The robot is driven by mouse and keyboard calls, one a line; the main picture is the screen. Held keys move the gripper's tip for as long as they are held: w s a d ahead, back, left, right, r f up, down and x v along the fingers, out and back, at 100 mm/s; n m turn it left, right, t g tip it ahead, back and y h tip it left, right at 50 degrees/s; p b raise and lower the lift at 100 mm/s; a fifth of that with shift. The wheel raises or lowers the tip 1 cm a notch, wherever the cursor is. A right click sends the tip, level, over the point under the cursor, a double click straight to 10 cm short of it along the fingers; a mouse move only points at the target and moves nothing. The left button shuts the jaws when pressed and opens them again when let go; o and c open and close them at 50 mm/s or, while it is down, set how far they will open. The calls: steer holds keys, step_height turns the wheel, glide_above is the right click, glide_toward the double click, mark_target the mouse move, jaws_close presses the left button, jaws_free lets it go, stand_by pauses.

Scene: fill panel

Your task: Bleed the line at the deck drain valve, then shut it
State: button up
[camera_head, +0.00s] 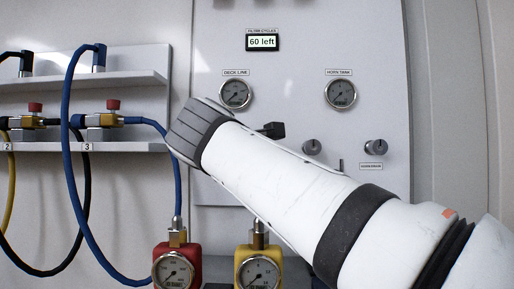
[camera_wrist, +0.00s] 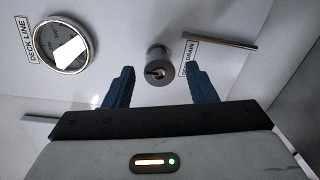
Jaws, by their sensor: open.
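In the wrist view, the deck drain valve (camera_wrist: 158,62) is a round grey knob on the white panel, with a label reading "DRAIN" (camera_wrist: 189,60) to its right. My gripper (camera_wrist: 161,72) is open, its two blue fingers on either side of the knob in the picture. I see no contact, and the depth gap is hard to judge. The deck line gauge (camera_wrist: 62,47) is at the upper left, its face partly washed out by glare. It also shows in the head view (camera_head: 236,94). There, my arm crosses the panel and hides the area below this gauge.
The head view also shows the horn tank gauge (camera_head: 341,93), a grey knob (camera_head: 311,147), another knob (camera_head: 375,147) with a label below, and a display (camera_head: 262,42) reading "60 left". Red (camera_head: 177,266) and yellow (camera_head: 258,268) gauge units stand below. Blue hoses (camera_head: 68,150) hang left.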

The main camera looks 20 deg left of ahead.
steer(key=shift+s, duration=0.15)
steer(key=v, duration=0.7)
steer(key=shift+s+p, duration=0.3)
steer(key=shift+p, duration=0.1)
steer(key=shift+d, duration=0.15)
